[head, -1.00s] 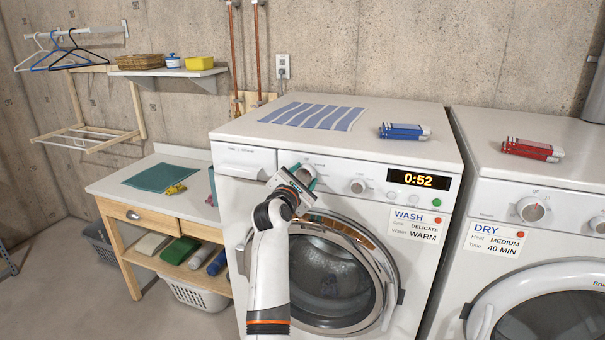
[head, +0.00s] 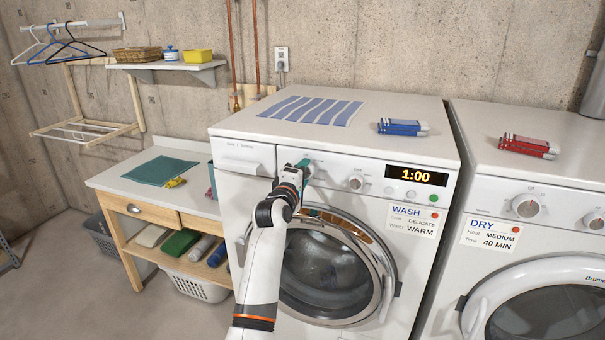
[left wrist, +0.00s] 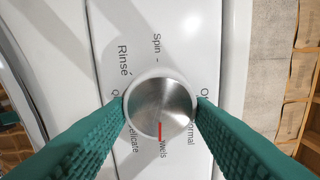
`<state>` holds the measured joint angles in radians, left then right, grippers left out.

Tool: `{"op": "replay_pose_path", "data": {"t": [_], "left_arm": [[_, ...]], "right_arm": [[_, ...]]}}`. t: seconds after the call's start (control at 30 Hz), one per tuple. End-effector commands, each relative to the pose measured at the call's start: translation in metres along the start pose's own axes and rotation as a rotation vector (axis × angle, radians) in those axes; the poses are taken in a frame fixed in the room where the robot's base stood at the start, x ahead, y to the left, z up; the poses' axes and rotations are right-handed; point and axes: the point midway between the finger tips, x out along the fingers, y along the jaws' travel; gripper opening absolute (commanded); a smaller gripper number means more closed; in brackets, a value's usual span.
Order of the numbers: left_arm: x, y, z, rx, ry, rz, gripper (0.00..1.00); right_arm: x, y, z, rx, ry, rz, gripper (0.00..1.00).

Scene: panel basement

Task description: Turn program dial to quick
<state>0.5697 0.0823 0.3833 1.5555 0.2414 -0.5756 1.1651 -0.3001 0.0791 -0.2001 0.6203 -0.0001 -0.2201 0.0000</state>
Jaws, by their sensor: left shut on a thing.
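The program dial (left wrist: 161,108) is a round metal knob on the washer's front panel. In the left wrist view, its red mark points down at a partly hidden label ending in "wels", between "Delicate" and "Normal". The label starting with "Q" sits at the dial's left, mostly behind a finger. My left gripper (head: 303,165) is shut on the dial, with a green ridged finger on each side of it. In the head view, the gripper mostly hides the dial. The washer (head: 235,185) display (head: 416,175) reads 1:00. My right gripper is not in view.
A second, smaller knob (head: 355,183) sits right of the program dial. The washer's round door (head: 385,255) is below. A dryer (head: 500,190) stands at the right, and a wooden table (head: 115,180) at the left.

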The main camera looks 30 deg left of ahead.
Motion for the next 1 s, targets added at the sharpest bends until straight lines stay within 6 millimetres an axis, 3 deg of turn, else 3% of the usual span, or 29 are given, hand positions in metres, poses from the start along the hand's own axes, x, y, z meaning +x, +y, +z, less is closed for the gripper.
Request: {"op": "replay_pose_path", "data": {"t": [1.0], "left_arm": [[-0.0002, 0.0070, 0.0023, 0.969, 0.004, 0.006, 0.25]], "right_arm": [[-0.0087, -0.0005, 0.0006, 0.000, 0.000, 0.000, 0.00]]}}
